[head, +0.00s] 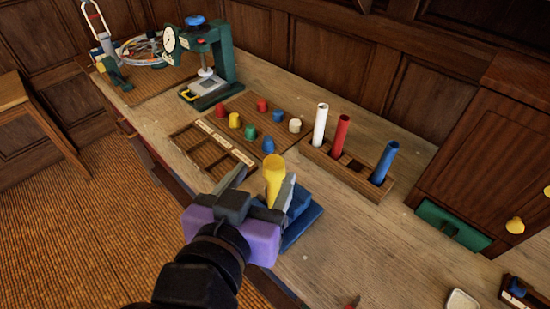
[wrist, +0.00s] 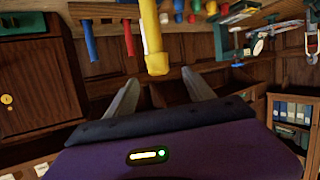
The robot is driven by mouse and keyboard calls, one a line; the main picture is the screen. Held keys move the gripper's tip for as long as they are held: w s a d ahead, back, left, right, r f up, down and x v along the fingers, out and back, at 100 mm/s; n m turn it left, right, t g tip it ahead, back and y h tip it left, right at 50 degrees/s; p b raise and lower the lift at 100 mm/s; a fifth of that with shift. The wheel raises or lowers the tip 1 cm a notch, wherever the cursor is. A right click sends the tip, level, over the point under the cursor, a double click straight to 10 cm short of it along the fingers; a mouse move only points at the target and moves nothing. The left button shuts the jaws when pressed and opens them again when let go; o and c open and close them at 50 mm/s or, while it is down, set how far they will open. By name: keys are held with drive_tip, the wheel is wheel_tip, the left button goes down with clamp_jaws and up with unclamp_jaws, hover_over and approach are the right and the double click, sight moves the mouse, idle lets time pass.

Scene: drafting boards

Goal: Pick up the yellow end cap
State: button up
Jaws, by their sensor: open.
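A small yellow end cap (head: 234,120) stands on the brown board among other coloured caps, beyond my gripper. A yellow tube (head: 274,178) with a wider yellow upper end stands upright at the blue holder (head: 300,222). In the wrist view, which is upside down, the tube (wrist: 150,28) ends in a thick yellow collar, which may be a separate cap. My gripper (head: 262,184) is open and empty, with its fingers either side of the tube's upper end in the picture. In the wrist view the collar shows beyond my open fingers (wrist: 160,92). I see no contact.
A wooden rack (head: 330,168) with white, red and blue tubes stands to the right. A slotted wooden tray (head: 213,150) lies left of the cap board (head: 264,107). A green press (head: 215,60) stands behind. The bench front right has bare room.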

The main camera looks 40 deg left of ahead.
sight(274, 159)
drive_tip(key=shift+m+h, duration=0.7)
drive_tip(key=shift+m, duration=0.1)
drive_tip(key=shift+r+p+x, duration=0.2)
drive_tip(key=shift+p+x, duration=0.25)
drive_tip(key=shift+x, duration=1)
drive_tip(key=shift+r+p+x, duration=0.15)
drive_tip(key=shift+p+x, duration=0.3)
drive_tip(key=shift+x, duration=0.95)
drive_tip(key=shift+a, duration=0.1)
drive_tip(key=c, duration=1.3)
clamp_jaws()
drive_tip(key=shift+r, duration=0.1)
